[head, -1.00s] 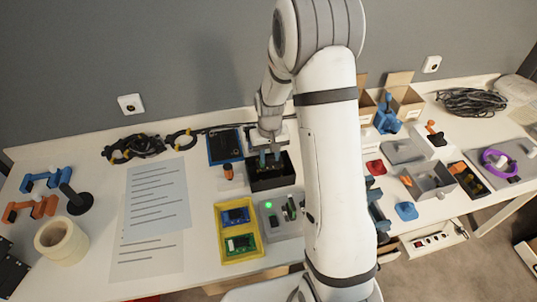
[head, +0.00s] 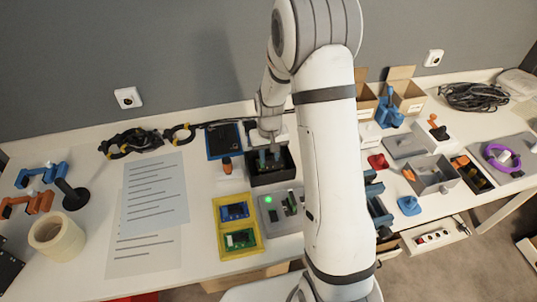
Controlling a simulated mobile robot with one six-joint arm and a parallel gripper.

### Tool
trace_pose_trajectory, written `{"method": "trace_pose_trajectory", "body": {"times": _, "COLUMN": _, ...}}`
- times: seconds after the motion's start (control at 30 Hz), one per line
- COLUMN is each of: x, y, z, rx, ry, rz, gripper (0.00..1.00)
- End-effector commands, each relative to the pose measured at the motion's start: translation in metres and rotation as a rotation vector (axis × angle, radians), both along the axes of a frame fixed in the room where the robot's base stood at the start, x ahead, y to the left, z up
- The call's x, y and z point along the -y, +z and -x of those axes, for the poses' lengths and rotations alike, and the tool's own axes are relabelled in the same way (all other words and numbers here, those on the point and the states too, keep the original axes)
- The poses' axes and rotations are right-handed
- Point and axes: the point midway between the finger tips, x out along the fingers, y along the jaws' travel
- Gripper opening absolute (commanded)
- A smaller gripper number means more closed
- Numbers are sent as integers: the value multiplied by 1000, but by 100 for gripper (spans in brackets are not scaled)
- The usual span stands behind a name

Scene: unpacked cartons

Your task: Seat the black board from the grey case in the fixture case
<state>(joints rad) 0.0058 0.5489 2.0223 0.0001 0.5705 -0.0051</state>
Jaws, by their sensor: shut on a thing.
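My gripper (head: 266,158) is at the open dark case (head: 270,180), with its fingertips at or just inside the rim. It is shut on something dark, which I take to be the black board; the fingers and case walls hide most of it. A grey unit (head: 268,222) with a lit green lamp stands just in front of the dark case, with small dark and green parts on it. My arm covers its right side. I cannot tell for certain which of these two is the fixture case.
A yellow tray (head: 226,250) with a blue and a green board is left of the grey unit. A blue panel (head: 222,141) and a small orange-topped item (head: 227,165) are close by the dark case. Paper sheets lie further left. Grey boxes (head: 433,180) stand right of my arm.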

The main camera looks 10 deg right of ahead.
Motion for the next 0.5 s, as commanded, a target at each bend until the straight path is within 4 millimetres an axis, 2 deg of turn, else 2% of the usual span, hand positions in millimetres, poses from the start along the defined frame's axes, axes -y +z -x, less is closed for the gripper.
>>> {"method": "trace_pose_trajectory", "body": {"times": 0.5, "x": -1, "y": -17, "z": 0, "rx": 0, "ry": 1, "rz": 0, "gripper": 5}}
